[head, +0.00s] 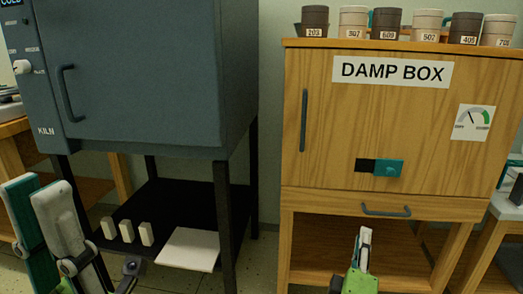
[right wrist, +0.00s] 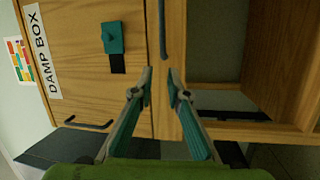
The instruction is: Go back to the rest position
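My left gripper (head: 34,186) is in the lower left of the head view, in front of the kiln's stand. Its two teal and white fingers stand slightly apart with nothing seen between them. My right gripper (head: 364,234) shows small at the bottom of the head view, in front of the damp box's lower shelf. In the right wrist view its fingers (right wrist: 159,80) are apart and empty, pointing at the front of the wooden damp box (right wrist: 85,20). Neither gripper is seen touching anything.
The blue-grey kiln (head: 150,80) stands at left on black legs. Small white blocks (head: 127,231) and a white slab (head: 188,249) lie on its lower shelf. The damp box (head: 335,125) has a teal latch (head: 388,168); several labelled cups (head: 353,23) stand on top.

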